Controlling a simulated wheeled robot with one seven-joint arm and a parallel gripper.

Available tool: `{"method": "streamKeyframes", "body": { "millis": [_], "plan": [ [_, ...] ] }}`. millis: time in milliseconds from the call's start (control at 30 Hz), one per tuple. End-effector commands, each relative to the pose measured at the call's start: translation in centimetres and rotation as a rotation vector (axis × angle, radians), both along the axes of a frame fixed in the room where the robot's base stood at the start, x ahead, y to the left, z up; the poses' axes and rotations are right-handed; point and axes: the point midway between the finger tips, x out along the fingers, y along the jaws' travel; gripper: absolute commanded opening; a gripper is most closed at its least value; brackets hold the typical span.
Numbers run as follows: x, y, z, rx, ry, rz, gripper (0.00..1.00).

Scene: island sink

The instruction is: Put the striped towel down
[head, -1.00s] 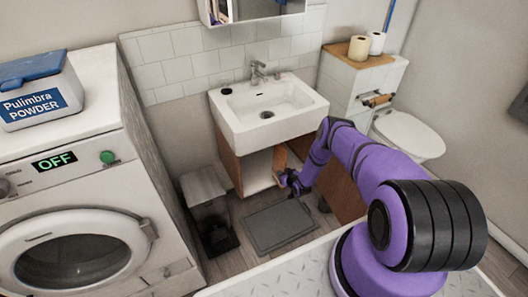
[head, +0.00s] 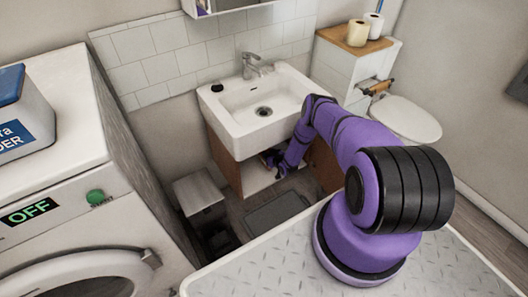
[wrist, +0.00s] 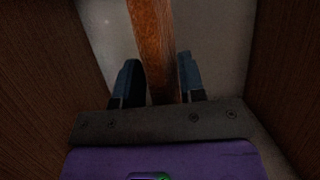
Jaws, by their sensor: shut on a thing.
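No striped towel can be made out in either view. My gripper (head: 270,160) is at the open front of the cabinet under the sink (head: 225,160), small and partly hidden by my arm in the head view. In the wrist view my gripper (wrist: 158,64) has its two dark fingers on either side of a reddish-brown, wood-grained strip (wrist: 150,28). It is shut on this strip, which runs up and away from the fingers. I cannot tell whether the strip is part of the cabinet. Brown wood panels (wrist: 45,70) stand close on both sides.
A white sink (head: 262,105) tops the cabinet. A grey mat (head: 277,213) lies on the floor in front. A bin (head: 202,200) stands left of it, beside the washing machine (head: 85,220). The toilet (head: 405,118) is to the right.

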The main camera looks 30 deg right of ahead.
Motion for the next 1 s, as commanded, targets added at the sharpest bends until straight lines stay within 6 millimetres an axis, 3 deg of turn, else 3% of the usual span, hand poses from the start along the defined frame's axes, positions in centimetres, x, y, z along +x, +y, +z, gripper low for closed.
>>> {"method": "streamKeyframes", "body": {
  "millis": [367,400,500,867,1000],
  "plan": [
    [-0.1,0.0,-0.4,0.0,-0.001,0.001,0.08],
    [-0.1,0.0,-0.4,0.0,-0.001,0.001,0.41],
    [-0.1,0.0,-0.4,0.0,-0.001,0.001,0.62],
    [0.0,0.0,0.0,0.0,-0.002,0.001,0.62],
    [-1.4,-0.1,0.4,0.001,0.001,0.001,0.62]
  ]
}}
